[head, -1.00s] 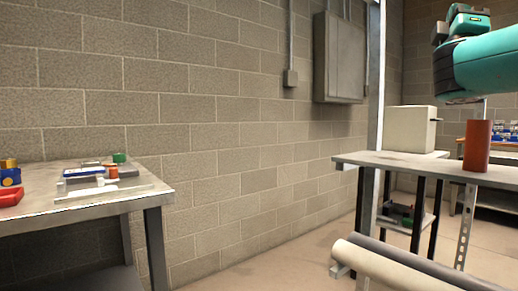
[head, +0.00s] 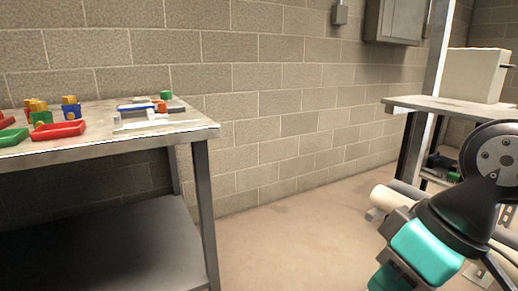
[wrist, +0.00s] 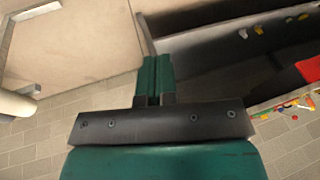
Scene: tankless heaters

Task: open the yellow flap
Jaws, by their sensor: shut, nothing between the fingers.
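No yellow flap can be made out for certain. Small yellow parts (head: 38,105) show with blue and green pieces on the left table in the head view, too small to tell their form. A blue item with a yellow top (head: 70,106) stands beside them. My gripper (wrist: 157,62) shows in the wrist view with its two green fingers together and nothing between them. It is apart from the coloured items, which lie toward the right edge of that view. In the head view my arm is folded at the lower right, and the fingers are not seen.
The metal table (head: 180,128) with a lower shelf stands at the left, carrying red trays (head: 58,134) and a white item with an orange piece. A second table (head: 425,103) at the right bears a pale box (head: 472,75). Pale rolls lie below it. Open floor lies between.

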